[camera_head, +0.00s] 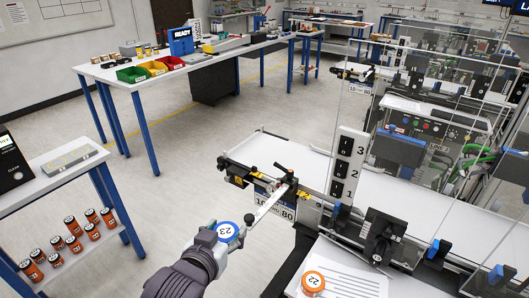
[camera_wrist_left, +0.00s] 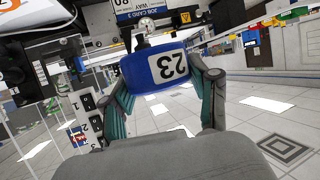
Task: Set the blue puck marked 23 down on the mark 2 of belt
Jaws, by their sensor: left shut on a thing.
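The blue puck marked 23 (camera_head: 226,231) is in my left gripper (camera_head: 221,238), which is shut on it above open floor, left of the belt and apart from it. In the left wrist view, the puck (camera_wrist_left: 158,70) sits between both fingers (camera_wrist_left: 165,84), its label facing the camera. The white belt (camera_head: 405,214) is at the right in the head view. A white upright sign (camera_head: 347,165) with numbers 3, 2 and 1 stands by its near edge; the 2 is in the middle. My right gripper is not in view.
An orange puck marked 22 (camera_head: 313,281) lies by a paper sheet (camera_head: 345,285) at the near right. Clear panels (camera_head: 450,130) and black fixtures (camera_head: 383,235) flank the belt. A metal bar (camera_head: 268,204) juts toward my gripper. Orange cans (camera_head: 73,243) stand on a low shelf at left.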

